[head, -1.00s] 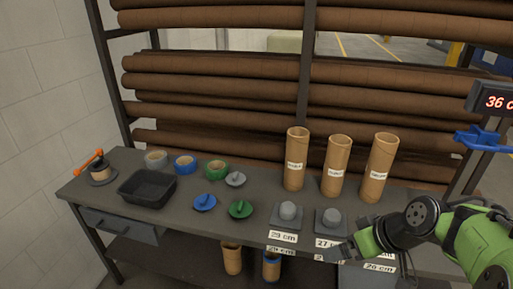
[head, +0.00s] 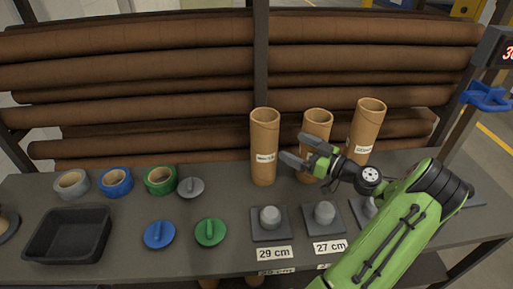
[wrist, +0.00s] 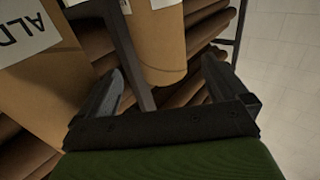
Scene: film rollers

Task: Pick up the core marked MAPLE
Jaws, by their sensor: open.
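Three upright cardboard cores stand at the back of the bench in the head view: a left core (head: 264,140), a middle core (head: 317,118) and a right core (head: 370,117). Each has a white label, too small to read there; I cannot tell which says MAPLE. My gripper (head: 296,149) is open and empty, in front of the middle core with its fingers pointing left toward the left core. In the wrist view, a large core (wrist: 45,85) at left has a label starting "ALD". Another core (wrist: 157,45) shows beyond the open fingers, its label cut off.
Grey stands (head: 270,235) with length cards line the front of the bench. Blue (head: 160,234) and green (head: 210,232) knobbed discs, tape rolls (head: 115,181) and a black tray (head: 68,235) are at left. Long brown rolls (head: 150,95) fill the rack behind.

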